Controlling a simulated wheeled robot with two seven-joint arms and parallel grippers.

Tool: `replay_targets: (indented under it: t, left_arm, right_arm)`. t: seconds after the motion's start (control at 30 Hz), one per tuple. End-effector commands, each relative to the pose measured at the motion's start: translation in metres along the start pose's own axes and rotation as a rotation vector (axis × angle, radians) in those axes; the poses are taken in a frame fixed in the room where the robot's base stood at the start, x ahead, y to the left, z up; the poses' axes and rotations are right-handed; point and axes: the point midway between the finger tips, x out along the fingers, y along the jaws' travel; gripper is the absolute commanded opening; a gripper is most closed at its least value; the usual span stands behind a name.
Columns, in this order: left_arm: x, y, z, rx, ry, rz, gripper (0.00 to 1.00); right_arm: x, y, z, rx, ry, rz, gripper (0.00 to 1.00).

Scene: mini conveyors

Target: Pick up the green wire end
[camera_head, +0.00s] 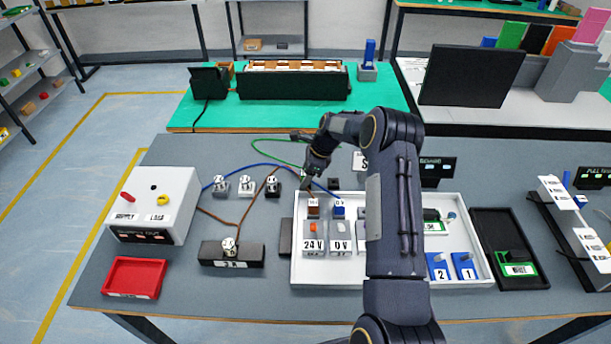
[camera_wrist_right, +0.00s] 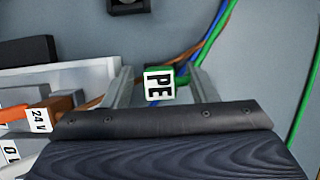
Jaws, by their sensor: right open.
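The green wire (camera_head: 268,141) arches over the grey table behind my right gripper (camera_head: 306,186). In the right wrist view the green wire end shows as a small green block with a white "PE" label (camera_wrist_right: 158,85). It lies between the two fingers of my right gripper (camera_wrist_right: 163,88), which are open with gaps visible around the block. In the head view the gripper hides this end. The green wire also runs down the right side of the wrist view (camera_wrist_right: 303,108). My left gripper is not in view.
The white tray (camera_head: 465,197) with terminal blocks labelled 24 V (camera_head: 313,244) and 0 V (camera_head: 340,244) sits close by. Blue (camera_head: 260,165) and brown (camera_head: 248,208) wires run near my gripper. A white supply box (camera_head: 165,200) and red tray (camera_head: 134,277) stand left.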

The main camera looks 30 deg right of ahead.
Motion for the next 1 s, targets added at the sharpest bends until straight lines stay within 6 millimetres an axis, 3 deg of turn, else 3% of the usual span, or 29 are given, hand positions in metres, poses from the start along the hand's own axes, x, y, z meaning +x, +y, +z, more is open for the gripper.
replay_targets:
  t: [0.13,0.5,0.83,1.0]
  left_arm:
    - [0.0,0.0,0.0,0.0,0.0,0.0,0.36]
    - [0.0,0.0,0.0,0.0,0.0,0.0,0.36]
    - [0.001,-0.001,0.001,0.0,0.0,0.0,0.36]
    - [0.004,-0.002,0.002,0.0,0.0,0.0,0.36]
  right_arm:
    - [0.0,0.0,0.0,0.0,0.0,0.0,0.53]
    - [0.0,0.0,0.0,0.0,0.0,0.0,0.05]
    - [-0.004,0.0,0.002,-0.001,0.0,0.0,0.04]
    - [-0.019,-0.001,0.008,-0.002,-0.001,-0.003,0.04]
